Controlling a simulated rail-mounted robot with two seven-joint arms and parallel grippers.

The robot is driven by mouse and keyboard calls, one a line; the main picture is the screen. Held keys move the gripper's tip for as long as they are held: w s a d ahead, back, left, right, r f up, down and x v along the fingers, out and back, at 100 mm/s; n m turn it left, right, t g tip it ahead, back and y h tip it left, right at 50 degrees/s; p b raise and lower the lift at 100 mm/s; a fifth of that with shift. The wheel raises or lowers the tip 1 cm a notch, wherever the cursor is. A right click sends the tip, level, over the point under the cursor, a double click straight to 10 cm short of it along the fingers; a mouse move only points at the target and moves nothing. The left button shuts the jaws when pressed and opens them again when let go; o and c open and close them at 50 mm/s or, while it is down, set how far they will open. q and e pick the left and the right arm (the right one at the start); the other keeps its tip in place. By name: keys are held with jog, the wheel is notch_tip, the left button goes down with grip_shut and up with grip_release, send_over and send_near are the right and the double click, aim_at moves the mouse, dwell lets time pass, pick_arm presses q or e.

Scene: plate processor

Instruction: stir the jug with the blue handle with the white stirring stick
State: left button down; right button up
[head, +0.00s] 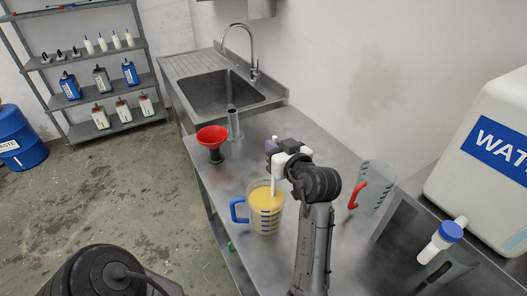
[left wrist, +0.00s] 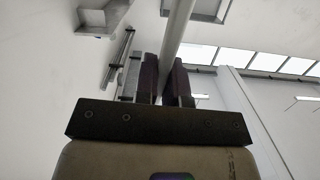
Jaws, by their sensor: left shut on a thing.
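The jug with the blue handle (head: 266,218) stands on the metal bench in the head view, clear-walled and holding yellow liquid, its handle to the left. My left gripper (head: 277,160) is above the jug, shut on the white stirring stick (head: 273,185). The stick points down into the jug's mouth; its lower end is hidden by the liquid or wall. In the left wrist view the stick (left wrist: 179,30) runs between the two dark fingers of the gripper (left wrist: 166,85). My right gripper is not in view.
A clear jug with a red handle (head: 374,186) stands to the right, behind my arm. A red funnel (head: 212,138) and a metal cylinder (head: 234,124) stand at the back left, before the sink (head: 217,97). A large white water container (head: 490,135) is at the right.

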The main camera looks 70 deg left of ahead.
pick_arm(q)
notch_tip(320, 180, up, 4)
jog(key=shift+w+a+f+p, duration=0.15)
jog(key=shift+f+p, duration=0.1)
jog(key=shift+p, duration=0.85)
jog(key=shift+w+r, duration=0.15)
jog(key=shift+r, duration=0.25)
notch_tip(320, 180, up, 9)
jog(key=a+p, duration=0.1)
jog(key=p, duration=0.5)
jog(key=shift+w+a+f+p, duration=0.15)
jog(key=shift+w+p, duration=0.25)
jog(key=shift+w, duration=0.05)
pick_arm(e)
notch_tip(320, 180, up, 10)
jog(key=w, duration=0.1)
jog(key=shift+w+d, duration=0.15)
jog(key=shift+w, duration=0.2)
